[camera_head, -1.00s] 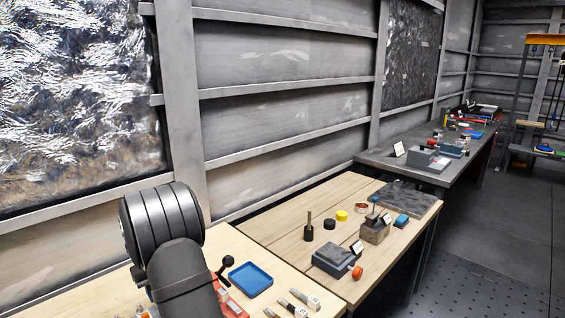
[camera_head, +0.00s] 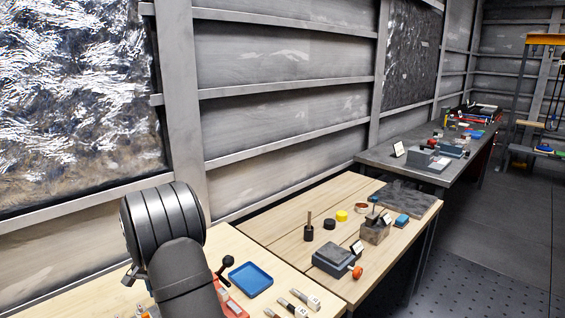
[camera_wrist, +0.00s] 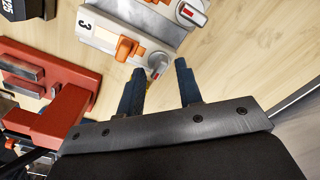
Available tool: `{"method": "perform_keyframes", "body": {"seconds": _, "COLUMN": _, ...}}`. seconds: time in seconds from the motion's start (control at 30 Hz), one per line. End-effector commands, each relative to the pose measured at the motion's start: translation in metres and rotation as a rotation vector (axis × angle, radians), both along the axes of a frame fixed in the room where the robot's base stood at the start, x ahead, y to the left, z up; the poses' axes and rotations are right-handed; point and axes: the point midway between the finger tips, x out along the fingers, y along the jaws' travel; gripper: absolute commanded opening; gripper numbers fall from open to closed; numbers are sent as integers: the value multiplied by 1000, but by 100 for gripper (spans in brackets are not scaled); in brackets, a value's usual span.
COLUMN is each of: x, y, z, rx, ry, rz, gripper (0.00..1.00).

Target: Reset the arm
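In the wrist view my gripper (camera_wrist: 160,66) is open, with its two dark blue fingers apart and nothing held between them. Beyond the fingertips, a pale grey block (camera_wrist: 104,36) marked "3" with orange levers lies on the wooden bench. A small silver-tipped piece shows just beyond the gap between the fingers; I cannot tell what it is. In the head view my dark arm stands at the lower left, and only a small part of the gripper (camera_head: 133,276) shows beside it.
A red vise (camera_wrist: 62,118) stands close on the left in the wrist view. In the head view a blue tray (camera_head: 250,279) and several small metal parts lie on the near bench (camera_head: 285,275). A grey-blue vise (camera_head: 332,261) stands farther right.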

Motion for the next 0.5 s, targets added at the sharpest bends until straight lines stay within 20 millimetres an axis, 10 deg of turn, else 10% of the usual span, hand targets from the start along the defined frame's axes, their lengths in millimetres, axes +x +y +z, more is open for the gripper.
{"method": "perform_keyframes", "body": {"seconds": 0.5, "x": 0, "y": -2, "z": 0, "rx": 0, "ry": 0, "rz": -424, "gripper": 33}}
